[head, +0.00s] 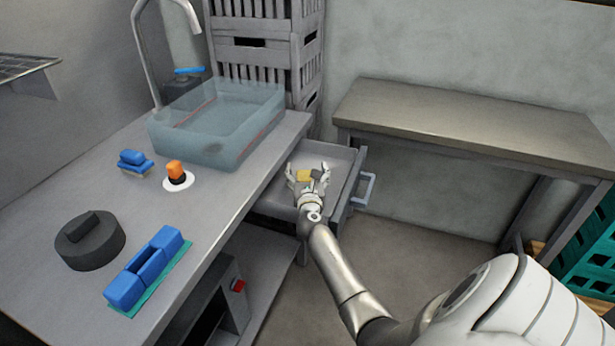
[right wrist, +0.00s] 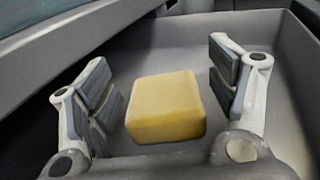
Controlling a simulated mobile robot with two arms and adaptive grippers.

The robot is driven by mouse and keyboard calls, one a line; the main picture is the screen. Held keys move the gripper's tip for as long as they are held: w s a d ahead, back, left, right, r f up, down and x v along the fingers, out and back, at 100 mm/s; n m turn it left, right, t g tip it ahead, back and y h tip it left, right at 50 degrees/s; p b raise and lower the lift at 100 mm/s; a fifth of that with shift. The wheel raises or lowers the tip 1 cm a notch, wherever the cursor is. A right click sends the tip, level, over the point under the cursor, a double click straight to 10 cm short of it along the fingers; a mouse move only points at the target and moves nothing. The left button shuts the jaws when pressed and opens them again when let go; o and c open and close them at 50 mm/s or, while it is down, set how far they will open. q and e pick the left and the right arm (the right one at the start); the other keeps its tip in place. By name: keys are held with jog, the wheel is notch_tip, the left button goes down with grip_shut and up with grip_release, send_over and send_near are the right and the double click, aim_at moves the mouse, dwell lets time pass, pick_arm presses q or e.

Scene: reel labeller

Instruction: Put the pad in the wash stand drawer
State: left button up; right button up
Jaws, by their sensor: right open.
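The wash stand drawer (head: 343,187) is pulled open under the right end of the counter. A yellow block (right wrist: 165,107), which looks like the pad, is inside the drawer and appears to rest on its floor. It also shows in the head view (head: 303,174), partly hidden by my fingers. My right gripper (head: 307,178) reaches into the drawer with its fingers open on both sides of the block. In the right wrist view a gap shows between the block and each finger. My left gripper is not in view.
The counter (head: 215,215) holds a clear basin (head: 225,120), a blue brush (head: 134,162), an orange-topped item (head: 175,173), a dark round object (head: 89,240) and a blue tool on a green mat (head: 150,270). A side table (head: 470,125) stands at right, crates (head: 262,50) behind.

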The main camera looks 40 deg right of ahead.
jog(key=shift+a+r+p, duration=0.1)
jog(key=shift+p, duration=0.25)
jog(key=v, duration=0.4)
jog(key=p+v, duration=0.1)
jog(key=v, duration=0.7)
jog(key=shift+r, duration=0.25)
jog(key=shift+r, duration=0.1)
